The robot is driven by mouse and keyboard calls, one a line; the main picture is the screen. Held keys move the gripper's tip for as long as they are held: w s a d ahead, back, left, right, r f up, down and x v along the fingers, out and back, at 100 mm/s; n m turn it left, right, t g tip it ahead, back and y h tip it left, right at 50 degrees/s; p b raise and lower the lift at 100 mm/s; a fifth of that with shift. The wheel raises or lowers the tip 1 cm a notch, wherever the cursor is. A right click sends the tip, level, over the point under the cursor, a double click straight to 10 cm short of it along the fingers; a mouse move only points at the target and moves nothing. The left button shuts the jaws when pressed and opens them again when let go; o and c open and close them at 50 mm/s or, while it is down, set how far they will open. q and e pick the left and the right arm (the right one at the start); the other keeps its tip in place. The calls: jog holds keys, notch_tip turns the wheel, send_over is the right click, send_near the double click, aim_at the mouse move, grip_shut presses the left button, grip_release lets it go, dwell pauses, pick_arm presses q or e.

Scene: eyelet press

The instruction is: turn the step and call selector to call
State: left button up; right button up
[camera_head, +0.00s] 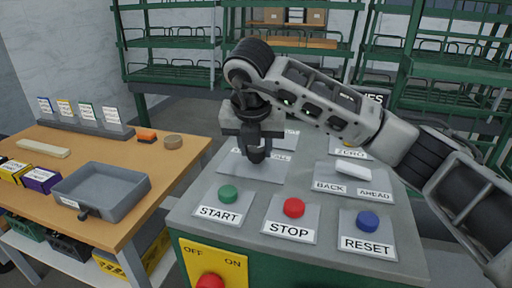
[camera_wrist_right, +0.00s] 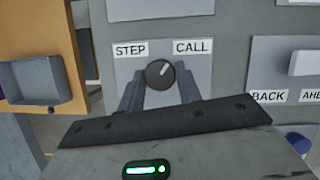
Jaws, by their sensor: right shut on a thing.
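The step and call selector is a round dark knob (camera_wrist_right: 159,72) on a grey plate (camera_wrist_right: 205,75), between and just below the STEP label (camera_wrist_right: 130,49) and the CALL label (camera_wrist_right: 192,46). Its light pointer mark leans up and right, toward CALL. My right gripper (camera_wrist_right: 160,88) has a finger on each side of the knob and is shut on it. In the head view my right gripper (camera_head: 257,154) comes down onto the selector's plate (camera_head: 268,172) and hides the knob. My left gripper is not in view.
The console has a green START button (camera_head: 228,193), a red STOP button (camera_head: 294,207), a blue RESET button (camera_head: 367,220) and a white BACK/AHEAD lever (camera_head: 353,172). A red knob (camera_head: 210,281) sits on a yellow OFF/ON plate. A wooden table with a grey tray (camera_head: 75,207) stands left.

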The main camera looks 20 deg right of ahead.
jog(key=shift+r, duration=0.1)
jog(key=o, duration=1)
jog(key=p+v, duration=0.1)
jog(key=v, duration=1.4)
jog(key=shift+s+a+r, duration=0.15)
jog(key=shift+s+r, duration=0.05)
jog(key=shift+r, duration=0.15)
